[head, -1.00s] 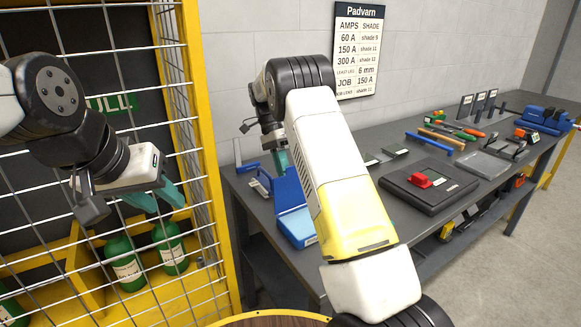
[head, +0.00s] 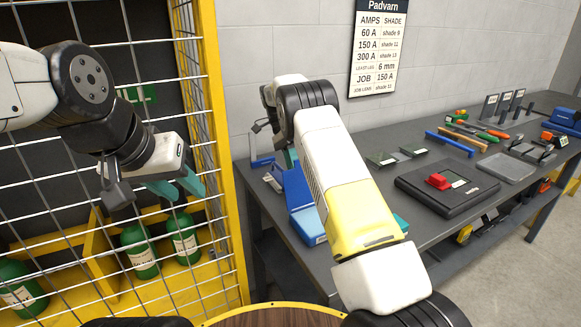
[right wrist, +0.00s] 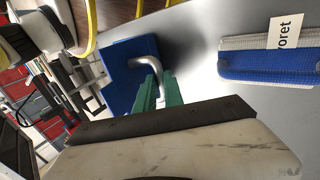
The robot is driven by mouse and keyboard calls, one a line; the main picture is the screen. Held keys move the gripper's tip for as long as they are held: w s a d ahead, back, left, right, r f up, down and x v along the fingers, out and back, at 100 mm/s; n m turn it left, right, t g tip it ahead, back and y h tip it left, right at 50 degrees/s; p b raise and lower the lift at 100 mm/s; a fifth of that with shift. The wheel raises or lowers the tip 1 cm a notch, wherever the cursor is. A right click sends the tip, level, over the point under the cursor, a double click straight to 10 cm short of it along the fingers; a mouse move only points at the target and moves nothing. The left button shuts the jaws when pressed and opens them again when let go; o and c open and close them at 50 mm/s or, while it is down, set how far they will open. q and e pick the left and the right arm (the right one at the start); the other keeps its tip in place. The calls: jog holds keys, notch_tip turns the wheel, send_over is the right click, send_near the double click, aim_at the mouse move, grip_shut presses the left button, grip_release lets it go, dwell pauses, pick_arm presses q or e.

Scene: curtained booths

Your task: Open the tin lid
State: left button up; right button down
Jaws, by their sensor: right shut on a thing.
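The blue tin stands at the near left end of the bench in the head view. Its lid (head: 297,188) is raised, and its paler base (head: 304,222) is partly hidden by my right arm. My right gripper (head: 291,158) is behind the raised lid, mostly hidden by the arm. In the right wrist view its green fingers (right wrist: 157,94) are at a curved metal bar (right wrist: 150,68) in front of a blue panel (right wrist: 118,70); the exact contact is hidden. My left gripper (head: 178,187) hangs open and empty before the wire cage.
The yellow-framed cage (head: 222,150) with green bottles (head: 140,254) stands left.

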jog(key=c, duration=1.5)
grip_release()
jog(key=shift+w+a+f, duration=0.1)
jog(key=shift+w, duration=0.1)
jog(key=shift+o, duration=0.2)
jog(key=s+a+r, duration=0.1)
jog(key=s+r, duration=0.1)
jog(key=s, duration=0.6)
jog(key=s+a+r, duration=0.1)
jog(key=s+r, duration=0.2)
jog(key=s, duration=0.5)
jog(key=shift+c, duration=0.4)
